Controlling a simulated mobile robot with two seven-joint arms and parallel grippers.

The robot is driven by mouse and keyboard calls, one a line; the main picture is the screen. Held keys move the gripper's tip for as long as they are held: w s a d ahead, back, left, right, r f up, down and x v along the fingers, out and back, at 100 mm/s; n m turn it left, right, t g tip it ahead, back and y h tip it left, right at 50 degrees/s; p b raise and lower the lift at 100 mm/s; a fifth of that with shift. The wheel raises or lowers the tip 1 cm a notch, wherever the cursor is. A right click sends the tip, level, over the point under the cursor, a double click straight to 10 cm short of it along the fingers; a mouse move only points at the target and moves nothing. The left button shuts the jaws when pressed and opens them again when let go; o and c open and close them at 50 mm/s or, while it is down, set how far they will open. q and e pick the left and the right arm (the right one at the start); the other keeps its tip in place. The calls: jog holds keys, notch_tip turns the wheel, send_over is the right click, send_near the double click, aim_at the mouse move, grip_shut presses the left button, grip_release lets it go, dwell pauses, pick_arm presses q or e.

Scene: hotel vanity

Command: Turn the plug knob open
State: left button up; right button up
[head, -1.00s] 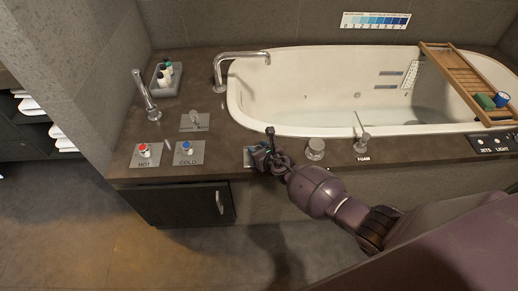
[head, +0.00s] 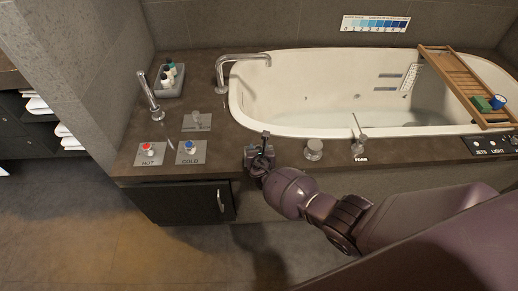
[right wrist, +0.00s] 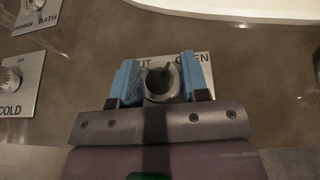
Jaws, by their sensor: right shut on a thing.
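The plug knob (right wrist: 160,84) is a round grey metal knob, seen from above in the right wrist view. A dark mark on it points up and slightly right. Its plate (right wrist: 190,57) carries the words "OPEN" and a partly covered "...UT"; the rest is hidden. My right gripper (right wrist: 161,80) is shut on the knob, a blue-padded finger on each side. In the head view my right gripper (head: 259,157) sits at the front edge of the counter and hides the knob. My left gripper is not in view.
The brown counter (head: 140,120) carries the hot knob (head: 149,149) and cold knob (head: 188,149) to the left. A clear round knob (head: 314,149) and the foam knob (head: 360,147) stand right of my gripper. The bathtub (head: 290,90) lies behind.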

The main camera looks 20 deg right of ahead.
jog(key=shift+m+h, duration=0.7)
jog(key=shift+h, duration=0.1)
jog(key=shift+g, duration=0.3)
jog(key=o, duration=0.9)
jog(key=shift+h, duration=0.3)
